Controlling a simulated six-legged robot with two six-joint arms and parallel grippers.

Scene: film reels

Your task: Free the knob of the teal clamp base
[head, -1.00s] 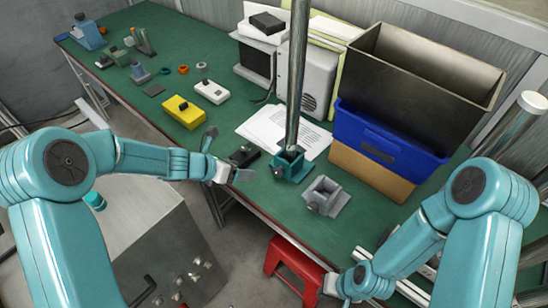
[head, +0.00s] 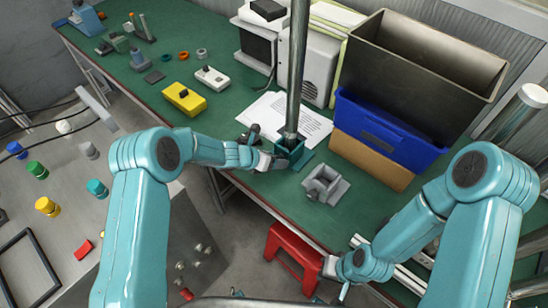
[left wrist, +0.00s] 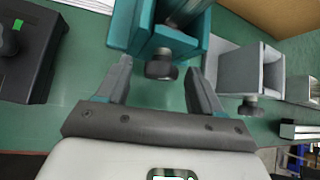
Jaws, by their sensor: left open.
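The teal clamp base (head: 292,158) stands near the front edge of the green bench, with a steel pole (head: 294,80) upright in it. In the left wrist view the teal clamp base (left wrist: 168,38) is at the top, and its black knob (left wrist: 162,66) faces me. My left gripper (head: 272,161) is at the base's left front side. In the left wrist view my left gripper (left wrist: 160,72) is open, its fingers on either side of the knob's line with gaps visible. My right gripper (head: 337,279) is low by the red stool, away from the base; its jaws are too small to judge.
A grey clamp base (head: 325,185) with its own dark knob (left wrist: 250,107) stands close on the right. A black device (left wrist: 30,50) lies to the left. Paper (head: 300,122) lies behind; a blue bin (head: 385,130) stands farther right. A red stool (head: 297,250) is below the edge.

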